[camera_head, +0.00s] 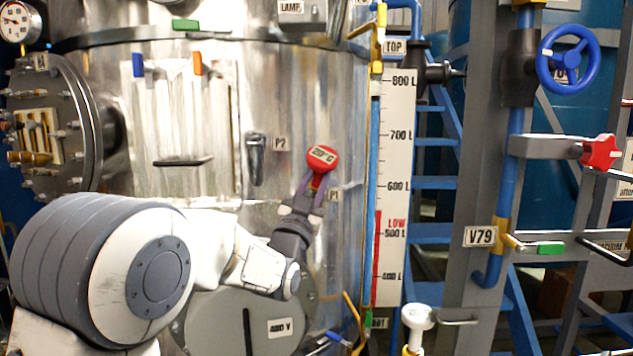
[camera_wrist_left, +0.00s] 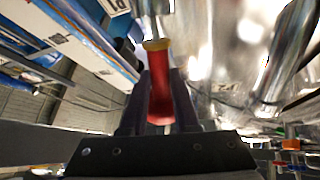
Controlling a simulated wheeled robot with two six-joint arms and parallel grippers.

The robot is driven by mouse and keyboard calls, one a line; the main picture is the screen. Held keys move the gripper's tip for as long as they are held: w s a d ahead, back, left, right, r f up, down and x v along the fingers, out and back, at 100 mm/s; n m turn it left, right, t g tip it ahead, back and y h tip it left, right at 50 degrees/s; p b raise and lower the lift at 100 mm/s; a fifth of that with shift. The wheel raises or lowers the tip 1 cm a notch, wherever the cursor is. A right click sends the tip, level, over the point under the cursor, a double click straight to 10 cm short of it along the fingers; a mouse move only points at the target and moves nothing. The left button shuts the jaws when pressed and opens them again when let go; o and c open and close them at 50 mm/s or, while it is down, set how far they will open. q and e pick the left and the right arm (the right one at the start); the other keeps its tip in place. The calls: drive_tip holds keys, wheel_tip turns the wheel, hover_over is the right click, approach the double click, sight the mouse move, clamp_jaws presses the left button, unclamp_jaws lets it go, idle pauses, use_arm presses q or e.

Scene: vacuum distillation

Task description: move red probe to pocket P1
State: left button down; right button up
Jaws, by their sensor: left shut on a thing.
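The red probe (camera_head: 321,158) has a round red head with a temperature readout, in front of the steel tank. My left gripper (camera_head: 312,188) is shut on it just below the head. In the left wrist view the probe's red body (camera_wrist_left: 160,92) lies between the two dark fingers, with a yellow collar and a metal part beyond. My right gripper is out of view.
A level scale (camera_head: 394,190) stands right of the probe. Further right are a blue handwheel (camera_head: 568,58), a red star knob (camera_head: 601,152) and the V79 pipe. A flanged port (camera_head: 60,130) and a ribbed panel with a handle are on the left.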

use_arm(q)
drive_tip(key=shift+w+a+f+b, duration=0.15)
drive_tip(key=shift+w+f+b, duration=0.45)
drive_tip(key=shift+f+b, duration=0.3)
drive_tip(key=c, duration=0.6)
unclamp_jaws()
drive_tip(key=shift+s, duration=0.1)
drive_tip(key=shift+s+a+f, duration=0.15)
drive_tip(key=shift+s+f, duration=0.1)
drive_tip(key=shift+f, duration=0.05)
drive_tip(key=b+v, duration=0.1)
drive_tip(key=v, duration=0.2)
drive_tip(key=shift+r+b, duration=0.1)
drive_tip(key=shift+b, duration=0.3)
drive_tip(key=b, duration=0.3)
approach(316, 183)
drive_tip(key=shift+s+a+r, duration=0.4)
drive_tip(key=shift+s+r, duration=0.1)
drive_tip(key=shift+s, duration=0.55)
drive_tip(key=shift+s+a+r, duration=0.35)
drive_tip(key=shift+s+r, duration=0.1)
drive_tip(key=shift+s, duration=0.6)
drive_tip(key=shift+s+a+r, duration=0.4)
drive_tip(key=shift+s+r, duration=0.1)
drive_tip(key=shift+s, duration=0.55)
